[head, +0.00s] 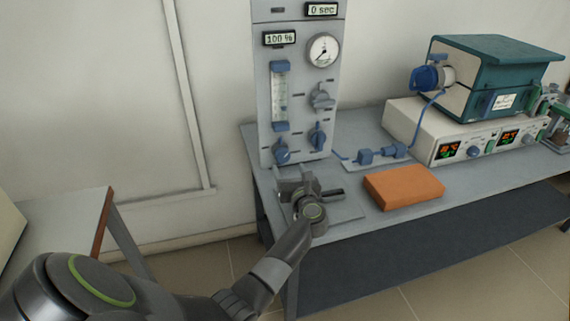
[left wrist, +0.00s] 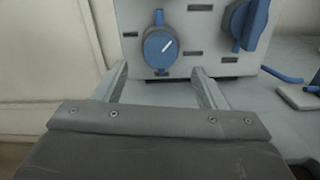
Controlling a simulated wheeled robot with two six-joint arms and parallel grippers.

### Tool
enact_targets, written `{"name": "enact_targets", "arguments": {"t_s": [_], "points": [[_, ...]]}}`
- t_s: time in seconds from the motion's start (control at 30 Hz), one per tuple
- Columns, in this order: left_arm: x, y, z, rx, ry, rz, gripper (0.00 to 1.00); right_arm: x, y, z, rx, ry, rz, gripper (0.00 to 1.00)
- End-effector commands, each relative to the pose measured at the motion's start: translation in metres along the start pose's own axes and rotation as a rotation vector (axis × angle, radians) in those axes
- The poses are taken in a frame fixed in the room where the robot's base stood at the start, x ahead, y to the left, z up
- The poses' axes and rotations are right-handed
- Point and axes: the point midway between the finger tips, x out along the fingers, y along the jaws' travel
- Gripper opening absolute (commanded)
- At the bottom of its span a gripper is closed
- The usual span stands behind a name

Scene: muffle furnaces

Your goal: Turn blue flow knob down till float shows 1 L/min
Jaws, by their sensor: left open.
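The blue flow knob (head: 282,152) is at the lower left of the upright grey gas panel, under a flow tube (head: 280,97) with blue ends. The float inside the tube is too small to read. In the left wrist view the blue knob (left wrist: 160,48) has a white pointer line tilted up to the right. My left gripper (head: 311,188) is open and empty, in front of and below the knob, apart from it. In the left wrist view its two fingers (left wrist: 158,85) point toward the panel, one on each side below the knob. My right gripper is not in view.
A second blue knob (head: 317,136) is to the right. A gauge (head: 323,50) and a "100 %" display (head: 280,39) are above. An orange block (head: 403,186), blue fittings (head: 380,154) and a teal-topped furnace (head: 490,75) stand on the bench to the right.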

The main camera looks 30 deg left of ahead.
Motion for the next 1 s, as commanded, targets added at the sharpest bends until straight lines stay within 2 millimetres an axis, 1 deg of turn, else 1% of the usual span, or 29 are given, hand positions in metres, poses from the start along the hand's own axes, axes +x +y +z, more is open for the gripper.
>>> {"name": "enact_targets", "arguments": {"t_s": [0.03,0.1,0.2,0.3,0.4,0.47,0.67,0.7,0.87,1.0], "points": [[0.012,-0.001,-0.002,0.002,-0.004,0.0,0.65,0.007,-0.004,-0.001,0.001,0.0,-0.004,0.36],[0.024,0.0,-0.001,0.001,-0.004,0.001,0.65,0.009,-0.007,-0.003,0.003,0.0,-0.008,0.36],[0.037,-0.001,-0.002,0.0,-0.003,0.0,0.65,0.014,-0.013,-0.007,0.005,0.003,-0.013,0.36],[0.046,-0.001,-0.002,0.0,-0.001,0.0,0.65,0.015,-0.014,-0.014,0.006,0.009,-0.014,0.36],[0.051,-0.001,-0.001,-0.001,0.0,0.0,0.65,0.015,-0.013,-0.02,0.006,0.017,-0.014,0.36],[0.052,0.0,0.0,-0.001,0.0,0.0,0.65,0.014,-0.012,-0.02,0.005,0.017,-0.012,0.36],[0.052,0.0,0.0,0.0,0.0,-0.001,0.65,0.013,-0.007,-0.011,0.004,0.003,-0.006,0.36],[0.052,0.0,0.0,0.0,0.0,-0.001,0.63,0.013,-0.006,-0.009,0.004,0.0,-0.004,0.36],[0.052,0.0,0.0,0.0,0.0,-0.001,0.42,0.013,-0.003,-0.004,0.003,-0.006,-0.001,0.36],[0.051,0.0,0.0,0.0,0.0,-0.001,0.24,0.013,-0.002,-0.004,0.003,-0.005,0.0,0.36]]}}
